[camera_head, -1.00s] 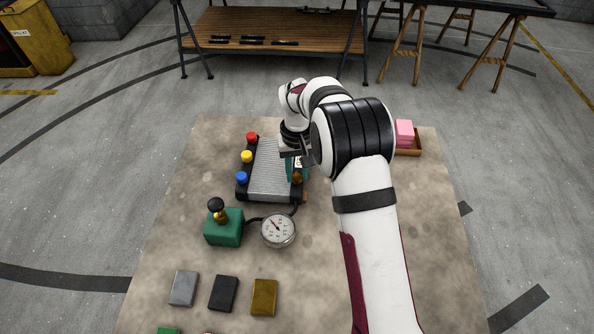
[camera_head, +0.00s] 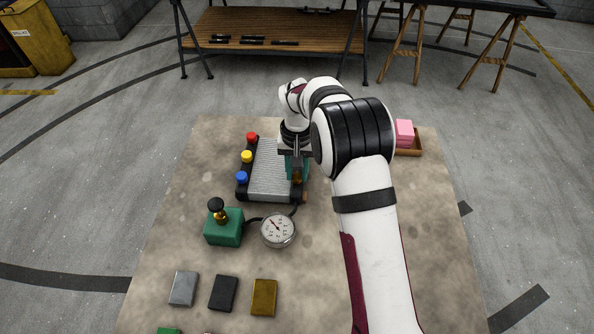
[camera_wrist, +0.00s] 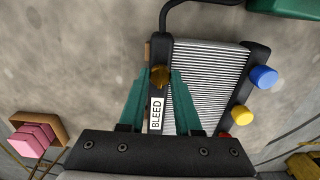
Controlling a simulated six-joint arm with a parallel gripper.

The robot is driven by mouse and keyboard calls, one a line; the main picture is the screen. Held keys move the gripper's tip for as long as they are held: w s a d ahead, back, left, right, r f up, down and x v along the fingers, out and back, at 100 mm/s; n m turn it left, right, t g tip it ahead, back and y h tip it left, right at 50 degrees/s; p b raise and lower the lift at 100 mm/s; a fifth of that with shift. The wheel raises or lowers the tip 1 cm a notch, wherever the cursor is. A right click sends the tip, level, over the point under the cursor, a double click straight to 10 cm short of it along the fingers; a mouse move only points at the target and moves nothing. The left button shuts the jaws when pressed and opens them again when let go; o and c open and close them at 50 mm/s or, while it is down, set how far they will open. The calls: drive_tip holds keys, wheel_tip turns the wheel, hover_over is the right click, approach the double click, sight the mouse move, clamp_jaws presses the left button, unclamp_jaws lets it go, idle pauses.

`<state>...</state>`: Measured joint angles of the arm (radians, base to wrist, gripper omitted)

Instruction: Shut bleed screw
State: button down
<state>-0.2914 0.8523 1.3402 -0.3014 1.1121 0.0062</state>
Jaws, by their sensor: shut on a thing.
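The ribbed metal core (camera_head: 270,172) has black end tanks and lies on the table. The brass bleed screw (camera_wrist: 160,76) sits on one tank, above the white BLEED label (camera_wrist: 156,113) in the wrist view. My gripper (camera_wrist: 161,80) has its teal fingers on both sides of the screw and is shut on it. In the head view my gripper (camera_head: 297,168) points down over the core's right tank, and the screw is mostly hidden there.
Red, yellow (camera_head: 247,156) and blue caps stand on the left tank. A green pump block (camera_head: 223,228) and round gauge (camera_head: 278,230) lie nearer, joined by a black hose. Several small blocks lie in front. A wooden tray (camera_wrist: 53,126) holds pink pieces.

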sight(297, 175)
drive_tip(key=c, duration=0.6)
unclamp_jaws()
wheel_tip(297, 175, up, 16)
drive_tip(key=shift+f, duration=0.1)
drive_tip(key=s+d+r+m, duration=0.1)
drive_tip(key=s+d+r, duration=0.15)
drive_tip(key=s, duration=0.35)
drive_tip(key=s+d+r+m+y, duration=0.1)
drive_tip(key=s+d, duration=0.2)
drive_tip(key=s, duration=0.4)
drive_tip(key=s+d+r+m, duration=0.1)
drive_tip(key=s+d, duration=0.2)
drive_tip(key=s, duration=0.3)
drive_tip(key=s+d+f+m, duration=0.1)
drive_tip(key=s+f, duration=0.1)
drive_tip(key=s, duration=0.5)
drive_tip(key=s+d+f+m, duration=0.1)
drive_tip(key=s+f, duration=0.2)
drive_tip(key=s, duration=0.5)
drive_tip(key=shift+f+y, duration=0.3)
drive_tip(key=shift+y, duration=0.1)
